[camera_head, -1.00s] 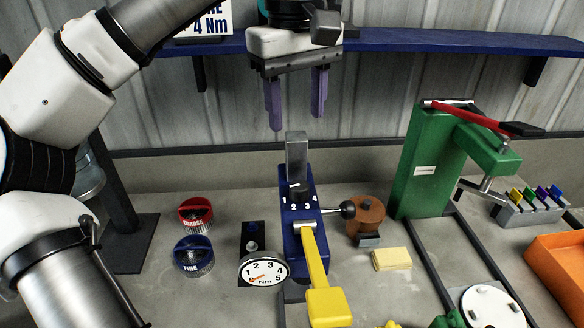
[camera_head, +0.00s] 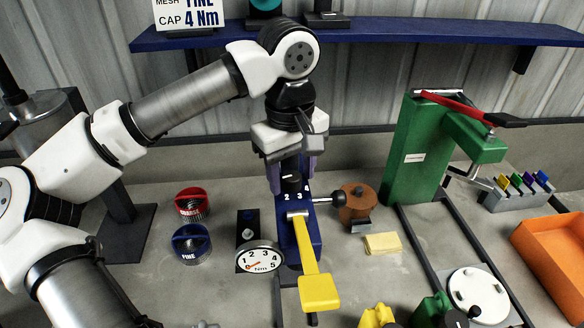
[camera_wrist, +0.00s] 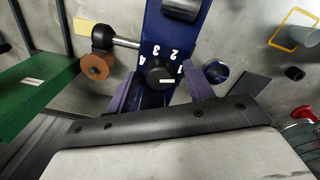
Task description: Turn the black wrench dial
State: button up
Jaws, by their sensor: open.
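The black dial (camera_head: 291,184) sits on top of a blue block (camera_head: 311,236), behind a row of white numbers 1 to 4. In the wrist view the dial (camera_wrist: 157,74) shows as a round black knob. Its white mark points right, slightly off the 1. My gripper (camera_head: 291,176) is low over the dial. Its two purple fingers are apart, one on each side of the knob. In the wrist view a gap shows between my gripper (camera_wrist: 160,79) fingers and the knob. I cannot tell whether either finger touches it.
A yellow-handled lever (camera_head: 308,252) extends from the block's front. A round gauge (camera_head: 260,259) stands left and a black ball-ended lever (camera_head: 338,199) right. A green press (camera_head: 420,150) stands farther right. A blue shelf (camera_head: 400,37) runs behind the upper arm.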

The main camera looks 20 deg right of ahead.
jog(key=c, duration=1)
